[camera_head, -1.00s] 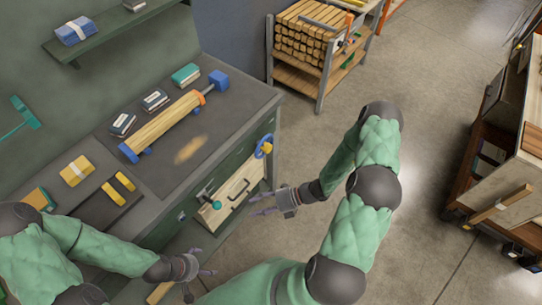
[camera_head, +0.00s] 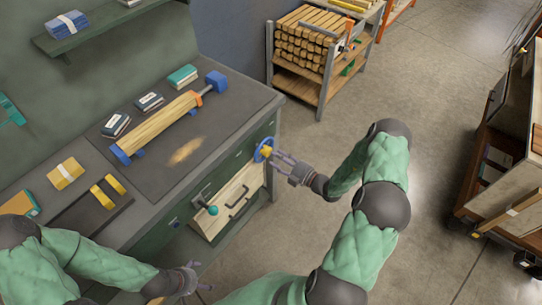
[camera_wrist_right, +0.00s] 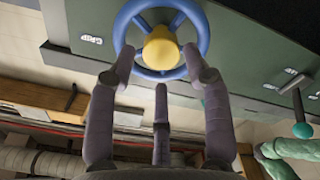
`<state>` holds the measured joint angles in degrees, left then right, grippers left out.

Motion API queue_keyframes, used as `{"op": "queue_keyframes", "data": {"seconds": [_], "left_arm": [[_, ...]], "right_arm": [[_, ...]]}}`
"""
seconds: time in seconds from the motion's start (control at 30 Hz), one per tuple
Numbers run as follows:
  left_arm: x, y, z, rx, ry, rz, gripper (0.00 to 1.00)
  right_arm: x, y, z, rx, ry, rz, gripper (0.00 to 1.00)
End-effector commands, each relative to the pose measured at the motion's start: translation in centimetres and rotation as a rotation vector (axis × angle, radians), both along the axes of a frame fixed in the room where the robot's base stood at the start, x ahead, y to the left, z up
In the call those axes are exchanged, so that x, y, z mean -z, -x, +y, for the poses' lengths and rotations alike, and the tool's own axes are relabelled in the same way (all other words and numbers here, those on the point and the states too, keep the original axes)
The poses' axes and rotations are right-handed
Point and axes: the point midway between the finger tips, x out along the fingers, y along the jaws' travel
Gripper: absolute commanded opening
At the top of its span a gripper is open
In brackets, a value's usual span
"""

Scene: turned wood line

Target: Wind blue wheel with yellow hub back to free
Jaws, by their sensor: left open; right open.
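The blue wheel (camera_head: 259,148) with its yellow hub (camera_head: 266,153) is on the front of the green workbench near its right corner. In the right wrist view the blue rim (camera_wrist_right: 201,32) and the yellow hub (camera_wrist_right: 161,47) are straight ahead of the fingers. My right gripper (camera_head: 278,160) is open at the wheel, its fingertips close around the hub's sides and lower edge; I cannot tell whether they touch. My left gripper (camera_head: 192,274) is open and empty, low beside the bench front.
A lever with a teal knob (camera_head: 212,210) and a pale drawer panel (camera_head: 240,190) are left of the wheel. A wooden cylinder (camera_head: 160,126) lies in a blue-ended holder on the bench top. A rack of wood (camera_head: 310,40) stands behind.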

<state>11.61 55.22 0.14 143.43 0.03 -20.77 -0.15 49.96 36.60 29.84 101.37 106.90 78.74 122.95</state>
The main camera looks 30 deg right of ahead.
Motion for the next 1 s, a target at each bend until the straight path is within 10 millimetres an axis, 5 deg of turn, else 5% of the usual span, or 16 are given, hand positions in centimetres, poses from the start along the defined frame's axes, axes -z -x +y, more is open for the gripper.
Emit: {"op": "queue_keyframes", "data": {"seconds": [0.23, 0.63, 0.8, 1.0], "left_arm": [[1.0, 0.0, 0.0, 0.0, 0.0, 0.0, 0.96], [1.1, 0.0, 0.0, 0.0, 0.0, 0.0, 0.96], [1.1, 0.0, 0.0, 0.0, 0.0, 0.0, 0.96], [1.0, 0.0, 0.0, 0.0, 0.0, 0.0, 0.96]], "right_arm": [[0.1, -2.8, 1.2, -0.002, 0.001, -0.001, 0.5], [0.0, -3.4, 1.5, -0.001, 0.0, 0.001, 0.5], [0.0, -3.4, 1.4, -0.001, 0.0, 0.001, 0.08], [0.1, -3.3, 1.4, 0.001, 0.005, 0.0, 0.08]]}}
